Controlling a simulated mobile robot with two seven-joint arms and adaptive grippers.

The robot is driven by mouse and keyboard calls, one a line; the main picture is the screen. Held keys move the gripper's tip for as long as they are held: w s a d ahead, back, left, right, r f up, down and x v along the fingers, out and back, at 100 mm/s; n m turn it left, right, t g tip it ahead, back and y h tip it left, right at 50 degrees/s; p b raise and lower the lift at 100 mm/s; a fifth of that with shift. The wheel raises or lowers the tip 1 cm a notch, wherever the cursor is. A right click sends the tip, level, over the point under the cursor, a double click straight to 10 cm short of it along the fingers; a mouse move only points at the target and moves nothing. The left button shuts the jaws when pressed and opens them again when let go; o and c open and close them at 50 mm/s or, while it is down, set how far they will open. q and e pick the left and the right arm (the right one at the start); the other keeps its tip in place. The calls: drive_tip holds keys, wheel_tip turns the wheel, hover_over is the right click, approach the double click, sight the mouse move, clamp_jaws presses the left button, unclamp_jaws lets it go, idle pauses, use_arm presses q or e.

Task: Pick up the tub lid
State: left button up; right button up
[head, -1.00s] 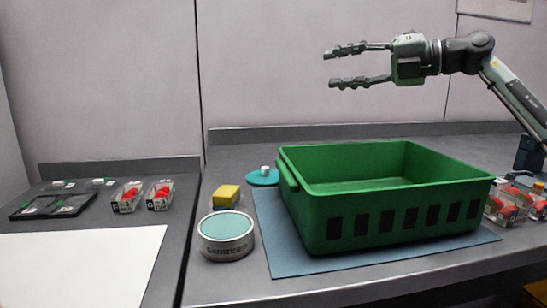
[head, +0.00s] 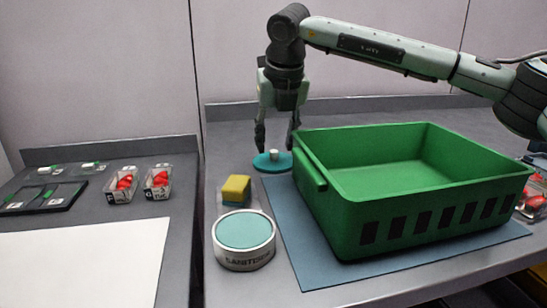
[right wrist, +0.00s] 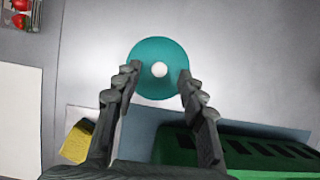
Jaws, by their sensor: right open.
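The tub lid (head: 264,163) is a flat teal disc with a small white knob, lying on the grey counter behind the sponge and left of the green crate. It also shows in the right wrist view (right wrist: 158,52). My right gripper (head: 277,148) points down over the lid, its fingers open on either side of the knob. In the right wrist view the fingertips (right wrist: 158,72) overlap the lid's left and right edges, with nothing held. Whether they touch the lid is unclear. The sanitizer tub (head: 244,261) stands nearer the front. My left gripper is not in view.
The green crate (head: 440,224) stands on a blue mat (head: 300,270) close to the right of the lid. A yellow sponge (head: 236,188) lies in front of the lid. Berry punnets (head: 157,182) and a black tray (head: 42,197) are on the left counter.

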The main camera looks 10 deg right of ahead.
drive_tip(key=shift+x, duration=1.1)
clamp_jaws()
drive_tip(key=shift+r, duration=0.15)
